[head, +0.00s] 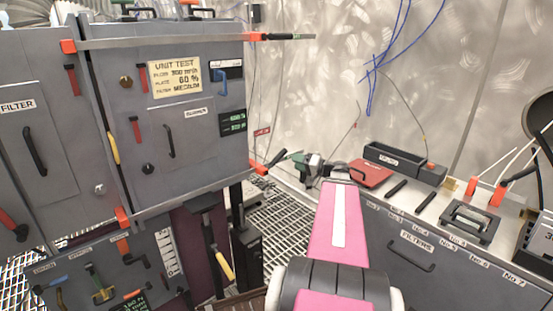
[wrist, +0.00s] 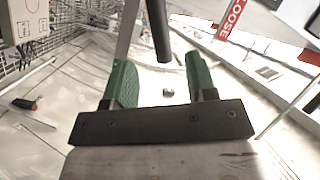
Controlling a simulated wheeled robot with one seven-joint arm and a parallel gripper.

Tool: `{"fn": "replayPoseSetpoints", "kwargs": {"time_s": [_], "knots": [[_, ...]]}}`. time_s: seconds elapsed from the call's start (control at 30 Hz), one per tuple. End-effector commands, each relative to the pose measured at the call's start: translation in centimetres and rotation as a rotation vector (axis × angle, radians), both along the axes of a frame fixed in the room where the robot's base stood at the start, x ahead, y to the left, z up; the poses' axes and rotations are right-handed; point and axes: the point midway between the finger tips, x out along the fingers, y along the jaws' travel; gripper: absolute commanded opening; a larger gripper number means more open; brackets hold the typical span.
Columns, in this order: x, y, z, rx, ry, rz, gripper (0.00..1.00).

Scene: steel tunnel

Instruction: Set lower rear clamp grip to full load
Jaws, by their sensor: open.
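The lower rear clamp has an orange block (head: 259,168) at the right end of the cabinet's lower rail. Its dark grip (head: 276,158) slants up to the right from that block. My gripper (head: 298,158) is just right of the grip's free end, small and partly hidden by my arm in the head view. In the wrist view my gripper (wrist: 157,68) has its two green fingers apart. A dark rod (wrist: 158,30), which looks like the grip, comes down from the top between the fingers. I see no clear contact with either finger. A red LOOSE label (wrist: 230,18) is at the upper right.
The grey cabinet (head: 190,115) with levers and a unit test note stands left. A similar upper clamp grip (head: 290,36) is above. A filter bench (head: 420,250) with a black tray (head: 405,163) stands right. Grated floor (head: 285,225) lies between. Blue cables (head: 372,75) hang behind.

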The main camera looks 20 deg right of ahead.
Motion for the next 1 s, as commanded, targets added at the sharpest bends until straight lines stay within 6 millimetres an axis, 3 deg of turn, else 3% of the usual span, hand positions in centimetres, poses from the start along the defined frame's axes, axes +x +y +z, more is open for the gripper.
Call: {"fn": "replayPoseSetpoints", "kwargs": {"time_s": [0.5, 0.97, 1.0], "knots": [[6.0, 5.3, 0.0, -0.001, 0.002, 0.002, 0.52], [6.8, 6.1, 0.0, 0.0, 0.003, 0.0, 0.52], [6.8, 6.2, -0.1, 0.0, 0.003, 0.0, 0.48]]}}
